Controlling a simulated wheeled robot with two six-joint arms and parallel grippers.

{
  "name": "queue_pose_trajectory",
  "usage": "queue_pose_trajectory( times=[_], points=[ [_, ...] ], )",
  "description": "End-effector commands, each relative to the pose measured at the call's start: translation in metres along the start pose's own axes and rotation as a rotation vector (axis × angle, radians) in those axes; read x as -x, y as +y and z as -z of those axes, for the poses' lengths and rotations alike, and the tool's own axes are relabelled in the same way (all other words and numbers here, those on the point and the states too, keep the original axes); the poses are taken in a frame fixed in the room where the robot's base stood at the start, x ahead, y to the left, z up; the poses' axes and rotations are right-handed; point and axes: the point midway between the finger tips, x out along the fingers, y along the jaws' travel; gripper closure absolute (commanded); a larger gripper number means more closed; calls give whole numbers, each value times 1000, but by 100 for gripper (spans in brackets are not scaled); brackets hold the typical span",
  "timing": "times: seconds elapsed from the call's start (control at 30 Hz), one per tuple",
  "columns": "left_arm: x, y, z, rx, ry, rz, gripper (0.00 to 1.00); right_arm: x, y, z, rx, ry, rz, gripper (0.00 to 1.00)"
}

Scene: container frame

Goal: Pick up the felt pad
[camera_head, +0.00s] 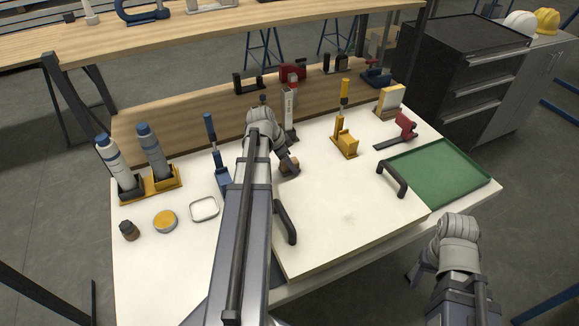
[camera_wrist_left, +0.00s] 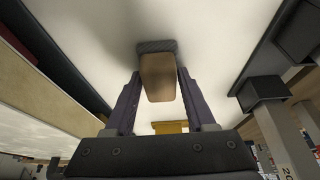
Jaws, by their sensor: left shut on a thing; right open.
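The felt pad, a small tan block with a dark grey felt layer at its far end, shows in the left wrist view (camera_wrist_left: 158,78) between the two fingers. In the head view it is a small brown block (camera_head: 290,170) over the white panel (camera_head: 345,205). My left gripper (camera_head: 287,163) is shut on it, fingers on either side of the tan part; in the wrist view the fingers (camera_wrist_left: 158,92) reach its sides. Whether the felt touches the white surface cannot be told. My right gripper (camera_head: 418,272) is open and empty, low at the right beside the table's front edge.
The panel has two black handles, one right (camera_head: 393,179) and one beside my left arm (camera_head: 285,222). A yellow clamp (camera_head: 345,140), a green tray (camera_head: 440,172), a bottle rack (camera_head: 150,187), a tin (camera_head: 165,221) and a white dish (camera_head: 204,209) stand around it. The panel's middle is clear.

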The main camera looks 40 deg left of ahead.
Motion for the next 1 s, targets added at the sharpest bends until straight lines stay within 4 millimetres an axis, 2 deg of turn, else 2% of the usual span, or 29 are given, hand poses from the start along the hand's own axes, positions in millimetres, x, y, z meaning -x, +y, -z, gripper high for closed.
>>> queue_pose_trajectory(
  times=[0.27,0.47,0.67,1.0],
  points=[
    [0,0,0,0,0,0,100,0,0,0,0,0,0,43],
    [8,0,3,0,0,0,100,9,1,0,0,0,0,43],
    [28,0,12,0,0,0,100,30,3,-2,0,0,0,43],
    [76,0,32,0,0,0,100,82,8,-5,0,0,0,43]
  ],
)
